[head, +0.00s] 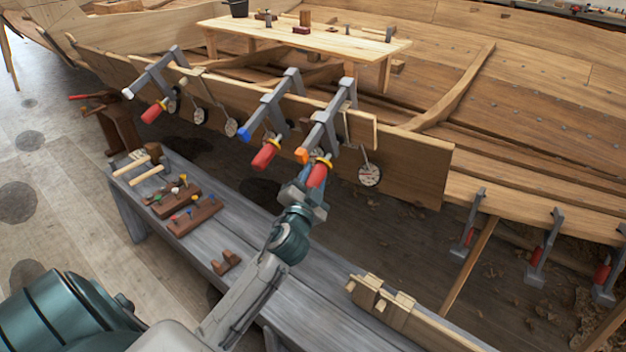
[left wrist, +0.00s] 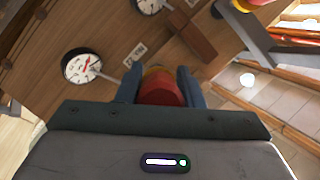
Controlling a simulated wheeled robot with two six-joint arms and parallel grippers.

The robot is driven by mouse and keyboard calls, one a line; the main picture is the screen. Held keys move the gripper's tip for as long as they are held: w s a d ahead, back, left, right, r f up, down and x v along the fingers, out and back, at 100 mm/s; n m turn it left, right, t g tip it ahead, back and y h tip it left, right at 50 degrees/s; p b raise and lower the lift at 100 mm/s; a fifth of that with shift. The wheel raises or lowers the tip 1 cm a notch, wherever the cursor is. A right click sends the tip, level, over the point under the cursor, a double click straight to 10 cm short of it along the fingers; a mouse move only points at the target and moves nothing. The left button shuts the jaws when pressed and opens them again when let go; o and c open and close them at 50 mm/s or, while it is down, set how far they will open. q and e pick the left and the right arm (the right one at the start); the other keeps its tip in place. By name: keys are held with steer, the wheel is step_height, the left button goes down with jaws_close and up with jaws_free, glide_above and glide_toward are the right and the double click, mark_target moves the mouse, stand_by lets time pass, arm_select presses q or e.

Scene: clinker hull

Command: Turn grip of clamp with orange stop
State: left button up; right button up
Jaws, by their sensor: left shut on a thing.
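The clamp with the orange stop (head: 301,156) is the rightmost of three grey clamps on the upper plank of the hull. Its red grip (head: 319,174) has a yellow collar and hangs at the lower end of the screw. My left gripper (head: 305,189) is at this grip from below. In the left wrist view the red grip (left wrist: 161,91) sits between the two fingers, and the gripper is shut on it. The orange stop does not show clearly there. My right gripper is not in view.
A clamp with a blue stop (head: 243,134) stands just left, and one with a white stop (head: 128,93) farther left. A round dial (head: 370,176) hangs close on the right. The grey bench (head: 290,290) below carries tool blocks and mallets.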

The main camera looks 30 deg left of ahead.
arm_select(q)
steer(key=o, duration=1)
steer(key=shift+s, duration=0.1)
steer(key=b+v, duration=0.2)
steer(key=v, duration=0.8)
steer(key=shift+s+d, duration=0.2)
steer(key=shift+s, duration=0.1)
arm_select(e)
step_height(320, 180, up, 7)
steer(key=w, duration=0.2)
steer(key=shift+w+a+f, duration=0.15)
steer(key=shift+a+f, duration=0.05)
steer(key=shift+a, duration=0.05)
arm_select(q)
steer(key=shift+f, duration=0.1)
